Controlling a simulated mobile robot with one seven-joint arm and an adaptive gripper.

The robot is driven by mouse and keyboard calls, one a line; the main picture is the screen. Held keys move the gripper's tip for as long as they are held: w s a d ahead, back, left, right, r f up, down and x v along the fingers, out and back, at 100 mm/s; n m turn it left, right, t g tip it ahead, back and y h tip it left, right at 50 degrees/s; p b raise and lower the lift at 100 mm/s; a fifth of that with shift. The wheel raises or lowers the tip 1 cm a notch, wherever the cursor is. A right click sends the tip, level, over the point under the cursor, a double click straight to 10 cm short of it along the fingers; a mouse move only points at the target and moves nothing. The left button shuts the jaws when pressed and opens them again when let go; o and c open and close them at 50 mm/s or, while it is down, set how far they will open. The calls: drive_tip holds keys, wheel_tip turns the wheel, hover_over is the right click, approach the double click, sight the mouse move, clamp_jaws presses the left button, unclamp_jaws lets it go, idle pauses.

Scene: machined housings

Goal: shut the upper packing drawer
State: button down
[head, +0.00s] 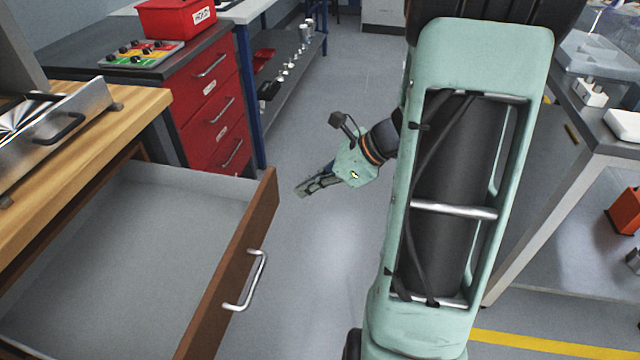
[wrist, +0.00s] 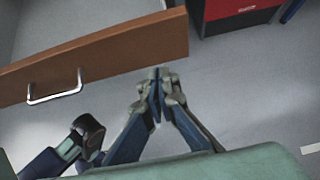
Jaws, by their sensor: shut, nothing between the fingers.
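The upper packing drawer (head: 222,285) is pulled well out of the wooden-topped bench at the left in the head view. It has a brown wooden front, a grey empty inside and a silver bar handle (head: 254,281). In the wrist view the drawer front (wrist: 125,45) crosses the upper left, with its handle (wrist: 55,90) at the left. My gripper (head: 299,192) is in the air to the right of the drawer front's far end, apart from it. In the wrist view my gripper (wrist: 158,72) has its fingertips together with nothing between them, just below the drawer front's right end.
A red drawer cabinet (head: 208,110) stands behind the drawer, with a red bin (head: 175,18) on top. A metal case (head: 55,130) sits on the wooden bench top. A grey table (head: 600,130) is at the right. The floor (head: 310,260) between is clear.

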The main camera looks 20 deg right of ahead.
sight(270, 194)
drive_tip(key=w+a, duration=0.1)
drive_tip(key=w+a+f+b, duration=0.1)
drive_tip(key=a, duration=0.1)
drive_tip(key=w+a+f, duration=0.1)
drive_tip(key=shift+w+a, duration=0.15)
drive_tip(key=shift+w, duration=0.05)
drive_tip(key=shift+w+a+r, duration=0.1)
drive_tip(key=shift+a, duration=0.05)
drive_tip(key=shift+w+a, duration=0.2)
drive_tip(key=shift+a, duration=0.15)
drive_tip(key=w+a+p, duration=0.3)
drive_tip(key=w+a, duration=0.4)
drive_tip(key=a, duration=0.2)
drive_tip(key=w+a+p, duration=0.4)
drive_tip(key=w+a, duration=0.3)
drive_tip(key=a, duration=0.2)
drive_tip(key=w+a+p, duration=0.3)
drive_tip(key=w+a, duration=0.4)
drive_tip(key=a, duration=0.2)
drive_tip(key=shift+w+r+p, duration=0.1)
drive_tip(key=shift+p, duration=0.2)
drive_tip(key=shift+w+a, duration=0.1)
drive_tip(key=shift+a, duration=0.1)
drive_tip(key=shift+r, duration=0.2)
